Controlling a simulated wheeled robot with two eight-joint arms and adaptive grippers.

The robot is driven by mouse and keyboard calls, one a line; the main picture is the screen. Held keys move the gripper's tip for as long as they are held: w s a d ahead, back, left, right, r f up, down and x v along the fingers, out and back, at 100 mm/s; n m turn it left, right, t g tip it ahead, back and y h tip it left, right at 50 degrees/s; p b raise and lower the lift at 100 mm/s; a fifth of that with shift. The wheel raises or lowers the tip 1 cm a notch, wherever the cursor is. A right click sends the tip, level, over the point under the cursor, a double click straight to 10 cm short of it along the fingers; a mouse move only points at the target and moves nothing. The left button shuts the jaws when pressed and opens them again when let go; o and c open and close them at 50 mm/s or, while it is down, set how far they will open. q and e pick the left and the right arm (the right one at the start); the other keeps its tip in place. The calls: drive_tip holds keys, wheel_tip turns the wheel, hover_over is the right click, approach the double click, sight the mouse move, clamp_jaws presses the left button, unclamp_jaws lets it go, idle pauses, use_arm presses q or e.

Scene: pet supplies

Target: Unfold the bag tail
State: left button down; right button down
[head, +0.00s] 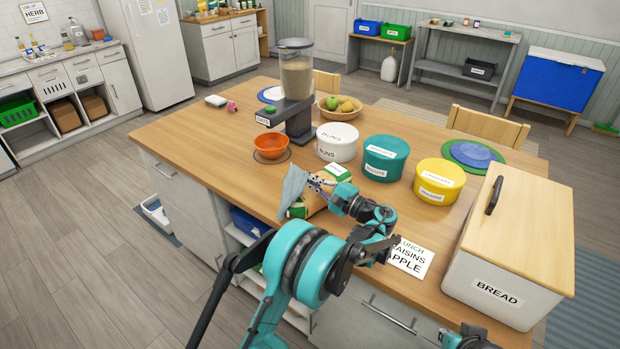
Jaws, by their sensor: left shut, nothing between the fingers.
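A bag (314,203), tan with green and white parts, lies near the front edge of the wooden table, largely hidden behind my left arm and gripper. A crumpled grey-blue piece (293,184), which looks like the bag's tail, stands up at its left end; I cannot tell how far it is folded. My left gripper (314,182) is shut and empty. Its fingertips are close beside the grey-blue piece, over the bag; I cannot tell whether they touch. A teal and black part of my right arm shows at the bottom edge, but its fingers are out of view.
Behind the bag stand an orange bowl (271,146), a dispenser (297,85), and white (338,142), teal (381,158) and yellow (440,182) tubs. A bread box (510,250) fills the right end. A lunch note (411,258) lies at the front.

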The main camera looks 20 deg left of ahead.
sight(294, 194)
use_arm(q)
drive_tip(key=s+a+r+n, duration=0.1)
drive_tip(key=s+r+n+p, duration=0.1)
drive_tip(key=n, duration=0.1)
drive_tip(key=s+a+r+n+g+p, duration=0.1)
drive_tip(key=s, duration=0.1)
drive_tip(key=shift+s+a+n+h, duration=0.1)
drive_tip(key=shift+a+n+h, duration=0.2)
drive_tip(key=shift+a+n, duration=0.1)
drive_tip(key=s+a+f+n+h+b, duration=0.1)
drive_tip(key=s+a+f+n, duration=0.3)
drive_tip(key=s+n, duration=0.2)
drive_tip(key=s+a+f+n+t+h+b, duration=0.1)
drive_tip(key=s+a+f+n+h+b, duration=0.1)
drive_tip(key=s+n, duration=0.4)
drive_tip(key=shift+s+a+f+n+h+b, duration=0.35)
drive_tip(key=shift+s+a+f, duration=0.6)
drive_tip(key=shift+a, duration=0.4)
drive_tip(key=shift+d, duration=0.1)
